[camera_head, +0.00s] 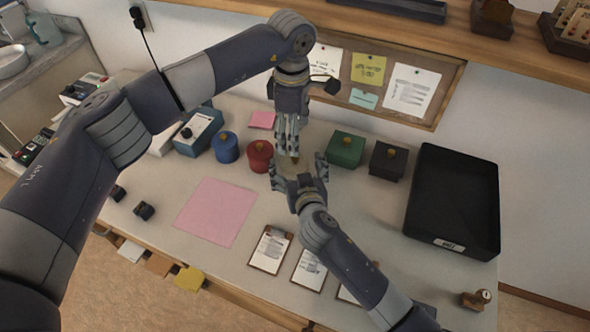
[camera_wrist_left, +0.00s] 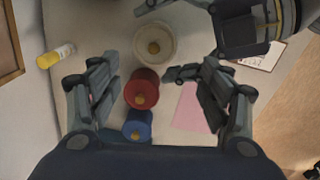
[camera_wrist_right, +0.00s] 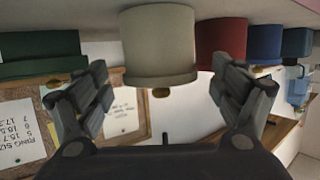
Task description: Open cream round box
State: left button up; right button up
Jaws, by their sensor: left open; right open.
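The cream round box (camera_wrist_left: 155,31) has a lid with a small gold knob (camera_wrist_left: 154,47). In the right wrist view the cream box (camera_wrist_right: 158,45) appears upside down, with its lid on, between and beyond the open fingers of my right gripper (camera_wrist_right: 160,75). In the head view the grippers mostly hide the box. My right gripper (camera_head: 297,167) is open, with its fingers around the box's place. My left gripper (camera_head: 287,150) points down just behind it. In the left wrist view my left gripper (camera_wrist_left: 160,80) is open and empty, with the cream box ahead of its fingers.
A red round box (camera_head: 260,156) and a blue round box (camera_head: 225,147) stand left of the grippers. A green box (camera_head: 346,149) and a black box (camera_head: 388,160) stand right. A black tray (camera_head: 455,200) lies at the right. A pink sheet (camera_head: 216,211) and clipboards (camera_head: 270,249) lie in front.

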jog(key=c, duration=1.6)
pick_arm(q)
jog(key=o, duration=0.3)
pick_arm(e)
jog(key=shift+c, duration=0.2)
pick_arm(q)
jog(key=shift+o, duration=0.6)
jog(key=shift+s+a+f+n+h, duration=0.2)
jog(key=shift+f+n+h, duration=0.1)
jog(key=shift+n, duration=0.3)
jog(key=n+t+h, duration=0.1)
jog(key=n+h, duration=0.2)
jog(key=n, duration=0.3)
send_near(293, 159)
jog(key=x, duration=0.9)
jog(key=shift+w+f, duration=0.1)
pick_arm(e)
jog(key=shift+f, duration=0.1)
pick_arm(q)
jog(key=c, duration=1.4)
